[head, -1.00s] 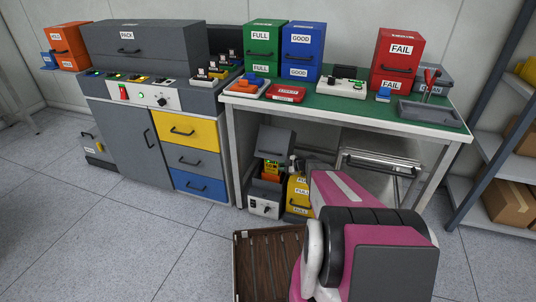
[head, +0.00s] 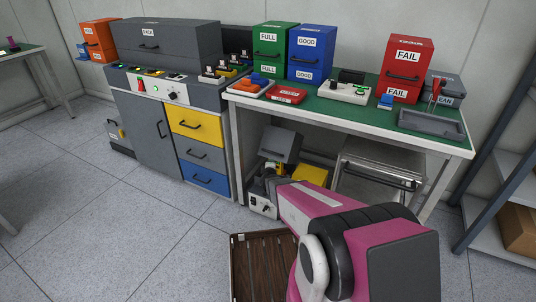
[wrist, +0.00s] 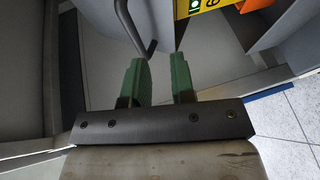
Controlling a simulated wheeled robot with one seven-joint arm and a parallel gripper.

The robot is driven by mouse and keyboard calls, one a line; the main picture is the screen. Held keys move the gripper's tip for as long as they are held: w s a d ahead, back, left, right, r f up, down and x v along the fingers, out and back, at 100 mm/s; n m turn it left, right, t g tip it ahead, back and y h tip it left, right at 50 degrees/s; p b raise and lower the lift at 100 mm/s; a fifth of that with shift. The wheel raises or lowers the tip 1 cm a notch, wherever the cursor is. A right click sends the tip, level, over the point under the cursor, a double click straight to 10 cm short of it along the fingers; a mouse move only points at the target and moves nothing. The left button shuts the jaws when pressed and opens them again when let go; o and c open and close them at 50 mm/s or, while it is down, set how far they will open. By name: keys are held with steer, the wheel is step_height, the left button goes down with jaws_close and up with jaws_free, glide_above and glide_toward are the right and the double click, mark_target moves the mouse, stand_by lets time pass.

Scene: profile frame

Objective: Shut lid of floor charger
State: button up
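The floor charger (head: 263,205) stands on the floor under the green-topped table, with a pale control front. Its grey lid (head: 280,144) is raised and tilted above the body. An orange and yellow pack with a small green light shows below the lid, partly hidden by my arm; a yellow part with a green light also shows in the wrist view. My gripper (wrist: 160,65) has green fingers, parted with a gap and nothing clamped. A bent black handle (wrist: 137,30) reaches down close to the fingertips; I cannot tell whether it touches them.
A metal drawer unit (head: 378,178) is under the table at right. The table leg (head: 238,165) is close on the charger's left. Open floor (head: 130,220) lies to the left.

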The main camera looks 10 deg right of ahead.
mark_target(280, 144)
steer(key=shift+t, duration=0.8)
steer(key=w, duration=0.3)
steer(key=w+r, duration=0.1)
steer(key=w, duration=0.5)
steer(key=shift+w+d+r, duration=0.25)
steer(key=shift+d+r, duration=0.05)
steer(key=shift+d, duration=0.1)
jaws_close()
